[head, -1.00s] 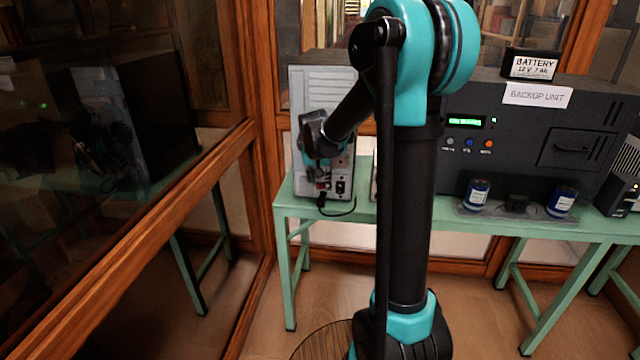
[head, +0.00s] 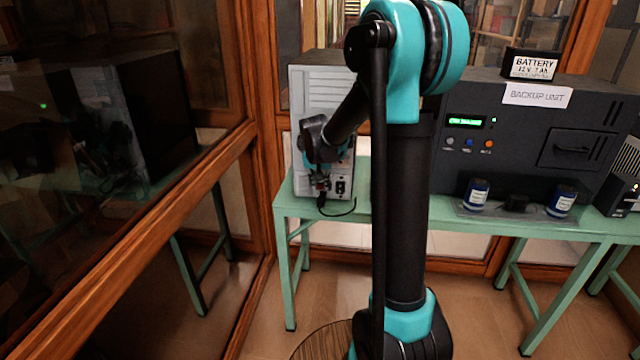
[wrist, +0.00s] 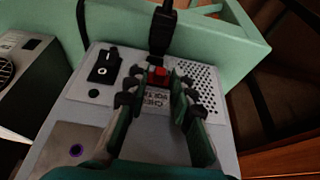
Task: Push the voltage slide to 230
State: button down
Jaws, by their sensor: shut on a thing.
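The small red voltage slide (wrist: 157,76) sits on the grey rear panel of a computer case (wrist: 75,150), beside a printed label (wrist: 153,103) that is partly covered. My gripper (wrist: 156,82) is at the panel, with its fingertips closed in on both sides of the red slide. The fingers hide the slide's sides, and I cannot read which voltage it shows. In the head view, my gripper (head: 321,184) is low on the front of the light grey case (head: 312,85), and the slide is too small to make out clearly.
A black power plug (wrist: 161,32) with its cable stands close beyond the slide. A black rocker switch (wrist: 104,65) is to the left, a perforated grille (wrist: 197,85) to the right. The case stands on a green table (head: 400,217) near a dark backup unit (head: 515,130).

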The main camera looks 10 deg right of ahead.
jog(key=shift+s+d, duration=0.2)
jog(key=shift+d, duration=0.4)
jog(key=shift+s+d, duration=0.2)
jog(key=shift+d, duration=0.4)
jog(key=c, duration=1.6)
grip_release()
jog(key=shift+o, duration=0.2)
